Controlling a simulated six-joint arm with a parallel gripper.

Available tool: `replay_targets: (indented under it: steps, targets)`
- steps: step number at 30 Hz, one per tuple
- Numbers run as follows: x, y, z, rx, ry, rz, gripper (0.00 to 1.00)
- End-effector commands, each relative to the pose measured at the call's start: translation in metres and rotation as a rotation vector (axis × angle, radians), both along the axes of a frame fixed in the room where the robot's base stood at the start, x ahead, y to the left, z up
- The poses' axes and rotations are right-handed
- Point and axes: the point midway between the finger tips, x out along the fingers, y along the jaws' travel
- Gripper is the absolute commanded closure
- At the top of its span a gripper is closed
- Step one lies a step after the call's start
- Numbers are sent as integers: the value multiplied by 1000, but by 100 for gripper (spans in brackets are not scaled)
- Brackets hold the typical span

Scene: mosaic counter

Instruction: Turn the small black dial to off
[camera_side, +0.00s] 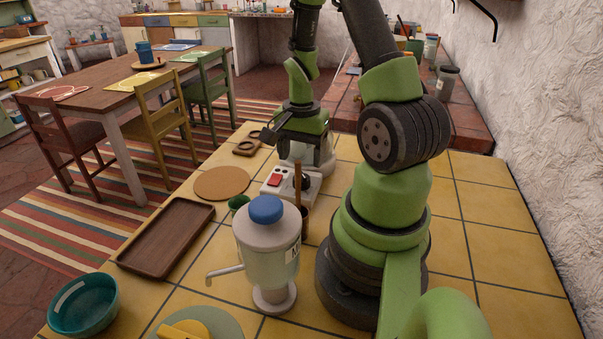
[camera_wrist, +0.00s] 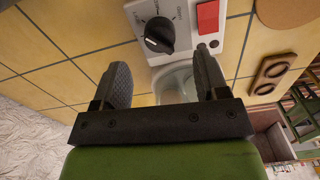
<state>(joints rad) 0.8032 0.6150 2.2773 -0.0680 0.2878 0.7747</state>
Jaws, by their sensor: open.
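The small black dial (camera_wrist: 159,34) is on the face of a white control box (camera_wrist: 185,50), with faint markings around it too small to read. In the side view the dial (camera_side: 303,181) is partly hidden behind a brown stick. My gripper (camera_wrist: 163,78) is open and empty, its two dark fingers apart from the dial, which lies beyond their tips. In the side view my gripper (camera_side: 268,133) hangs above and behind the box.
A red switch (camera_wrist: 208,17) is beside the dial. A clear dispenser with a blue lid (camera_side: 266,209) stands in front of the box. A round cork mat (camera_side: 222,183), wooden tray (camera_side: 168,236) and teal bowl (camera_side: 84,304) are to the left. Bare yellow tiles lie right of my base.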

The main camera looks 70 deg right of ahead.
Motion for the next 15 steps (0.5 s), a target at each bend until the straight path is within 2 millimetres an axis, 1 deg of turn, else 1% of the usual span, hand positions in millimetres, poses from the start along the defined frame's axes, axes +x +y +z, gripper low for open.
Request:
replay_targets:
  steps: [1, 6, 10, 15]
  targets:
    - [-1, 1, -11, 6, 5, 0, 33]
    - [-1, 1, -36, 4, 3, 0, 33]
    - [0, 0, -48, 3, 0, 0, 33]
    - [0, 0, -56, 1, -1, 1, 33]
